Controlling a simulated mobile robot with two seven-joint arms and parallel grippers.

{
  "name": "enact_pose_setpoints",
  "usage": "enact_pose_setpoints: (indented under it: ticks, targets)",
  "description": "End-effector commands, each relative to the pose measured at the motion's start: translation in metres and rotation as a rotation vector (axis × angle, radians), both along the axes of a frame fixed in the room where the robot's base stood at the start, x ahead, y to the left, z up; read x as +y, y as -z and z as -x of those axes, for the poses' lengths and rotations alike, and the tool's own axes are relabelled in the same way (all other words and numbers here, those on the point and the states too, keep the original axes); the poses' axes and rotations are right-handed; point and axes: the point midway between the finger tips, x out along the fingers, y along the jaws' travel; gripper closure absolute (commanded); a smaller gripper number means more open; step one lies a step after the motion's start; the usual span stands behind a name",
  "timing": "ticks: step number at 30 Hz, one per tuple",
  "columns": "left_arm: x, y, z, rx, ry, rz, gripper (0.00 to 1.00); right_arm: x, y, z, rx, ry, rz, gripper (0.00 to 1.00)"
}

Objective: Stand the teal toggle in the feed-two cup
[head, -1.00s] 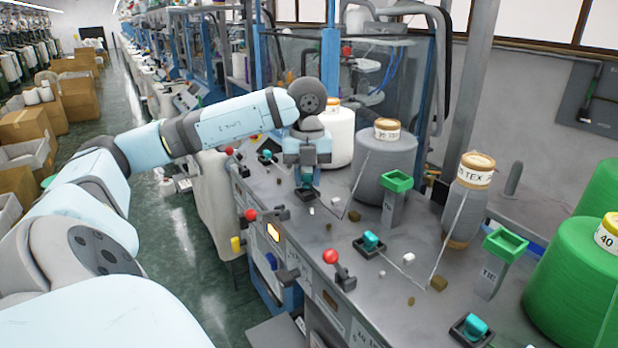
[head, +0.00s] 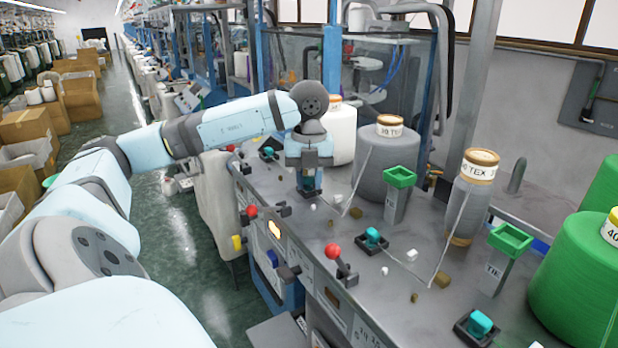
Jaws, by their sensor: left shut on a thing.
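My left gripper (head: 309,187) points straight down over a dark square cup (head: 307,192) on the grey machine top. It is shut on a teal toggle, which is mostly hidden between the fingers. The toggle's lower end is at or just above the cup; I cannot tell if it touches the bottom. Other teal toggles stand in similar dark cups: one behind to the left (head: 268,152), one nearer to the right (head: 373,236), and one at the front (head: 480,323). I cannot read which cup is feed two. My right gripper is out of view.
Two green trays on posts (head: 400,177) (head: 511,239) stand to the right. Yarn cones (head: 385,155) (head: 468,200) stand behind. Red-knobbed levers (head: 333,251) line the front edge. Small white and brown cubes lie loose on the machine top.

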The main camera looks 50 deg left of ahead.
Motion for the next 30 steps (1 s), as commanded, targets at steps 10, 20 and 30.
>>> enact_pose_setpoints:
  ticks: [10, 20, 30]
  targets:
    - [-0.0004, 0.0078, 0.0003, 0.003, 0.001, 0.0, 0.87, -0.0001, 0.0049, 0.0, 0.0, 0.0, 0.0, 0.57]
    - [-0.0012, 0.0105, 0.0012, 0.01, 0.002, 0.002, 0.44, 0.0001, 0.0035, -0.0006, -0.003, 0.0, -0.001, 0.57]
    - [-0.0012, 0.0122, 0.002, 0.016, 0.002, 0.001, 0.44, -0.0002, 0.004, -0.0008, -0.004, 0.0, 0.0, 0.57]
